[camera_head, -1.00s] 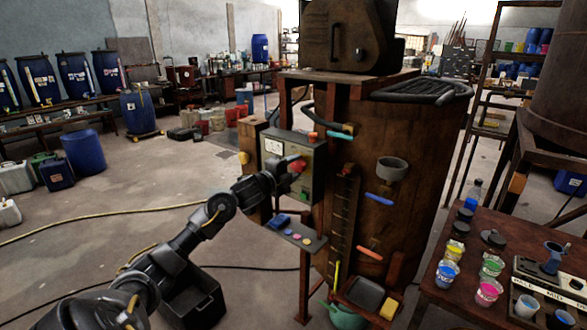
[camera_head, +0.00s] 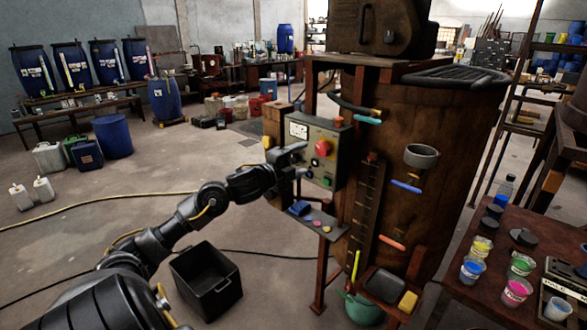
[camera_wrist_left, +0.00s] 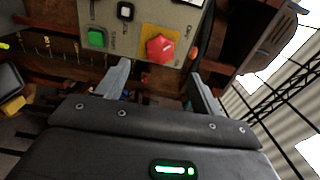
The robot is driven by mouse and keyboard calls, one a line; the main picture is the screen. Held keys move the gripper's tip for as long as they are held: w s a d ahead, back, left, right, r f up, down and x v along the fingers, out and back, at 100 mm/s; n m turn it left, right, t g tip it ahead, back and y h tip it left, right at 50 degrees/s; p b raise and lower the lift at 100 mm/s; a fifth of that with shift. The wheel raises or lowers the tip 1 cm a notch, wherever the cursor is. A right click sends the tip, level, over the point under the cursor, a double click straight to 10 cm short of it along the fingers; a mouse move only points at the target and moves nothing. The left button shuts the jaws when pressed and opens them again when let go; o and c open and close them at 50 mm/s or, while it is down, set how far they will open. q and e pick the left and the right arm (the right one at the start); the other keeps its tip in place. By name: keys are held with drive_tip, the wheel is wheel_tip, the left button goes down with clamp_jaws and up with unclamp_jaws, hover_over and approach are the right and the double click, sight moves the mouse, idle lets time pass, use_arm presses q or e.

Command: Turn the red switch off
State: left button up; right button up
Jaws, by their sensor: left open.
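The red switch (camera_head: 322,147) is a red knob on the grey control box (camera_head: 300,131) fixed to the side of the large brown vat. In the left wrist view the red switch (camera_wrist_left: 160,48) sits on a yellow plate, ahead of and between my fingers. My left gripper (camera_head: 297,157) is open and empty, just left of and slightly below the switch in the head view. Its two fingers (camera_wrist_left: 160,75) are spread apart in the wrist view, and I see no contact with the knob. My right gripper is out of view.
A small shelf (camera_head: 318,222) with a blue item juts out below the box. A black open crate (camera_head: 207,282) stands on the floor. A table with paint cups is at the right.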

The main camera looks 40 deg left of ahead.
use_arm(q)
drive_tip(key=shift+s, duration=1.25)
